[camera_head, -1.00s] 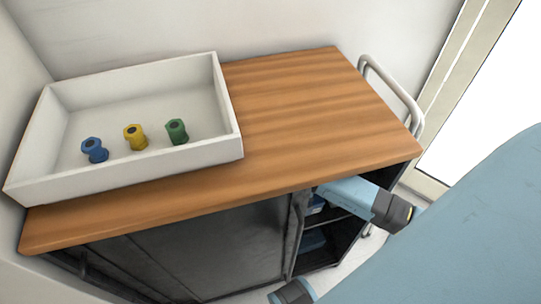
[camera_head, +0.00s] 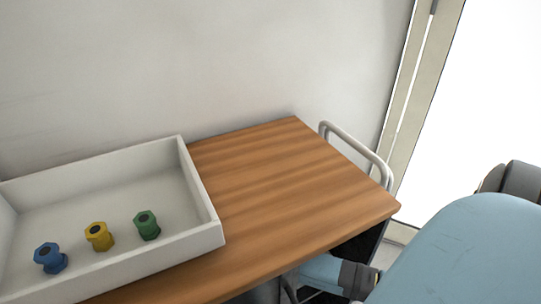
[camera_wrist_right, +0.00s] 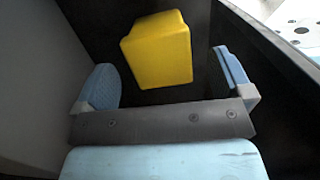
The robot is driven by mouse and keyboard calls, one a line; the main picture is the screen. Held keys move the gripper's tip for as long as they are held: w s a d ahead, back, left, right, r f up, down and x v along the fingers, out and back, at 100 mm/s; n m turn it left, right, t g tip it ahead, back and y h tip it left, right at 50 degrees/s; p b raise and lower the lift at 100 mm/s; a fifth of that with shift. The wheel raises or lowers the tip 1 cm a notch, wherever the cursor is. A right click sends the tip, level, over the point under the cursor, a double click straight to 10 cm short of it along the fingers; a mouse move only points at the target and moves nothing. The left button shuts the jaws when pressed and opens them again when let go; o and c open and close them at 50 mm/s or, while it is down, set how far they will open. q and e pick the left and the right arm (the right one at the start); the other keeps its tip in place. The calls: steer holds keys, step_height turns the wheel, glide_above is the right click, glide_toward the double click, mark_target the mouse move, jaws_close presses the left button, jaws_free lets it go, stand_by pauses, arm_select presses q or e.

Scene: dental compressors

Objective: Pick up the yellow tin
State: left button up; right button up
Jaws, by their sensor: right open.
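The yellow tin (camera_wrist_right: 158,50) shows in the right wrist view as a rounded yellow block on a dark surface inside the cabinet. My right gripper (camera_wrist_right: 168,82) is open. Its two blue fingers stand apart, one to the left of the tin and one to the right, with visible gaps on both sides. The tin lies ahead of the gripper's dark palm bar. In the head view part of my right arm reaches below the wooden top, and its gripper is hidden there. My left gripper is not in view.
A white tray (camera_head: 208,238) on the wooden cabinet top (camera_head: 290,190) holds a blue fitting (camera_head: 50,258), a yellow fitting (camera_head: 99,236) and a green fitting (camera_head: 147,225). A metal rail (camera_head: 355,150) is at the right end. A dark cabinet wall (camera_wrist_right: 270,60) is close to the right finger.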

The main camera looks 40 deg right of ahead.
steer(key=f, duration=0.4)
steer(key=shift+s+d+b, duration=0.1)
steer(key=shift+d+b, duration=0.15)
steer(key=shift+b, duration=0.1)
steer(key=c, duration=1.2)
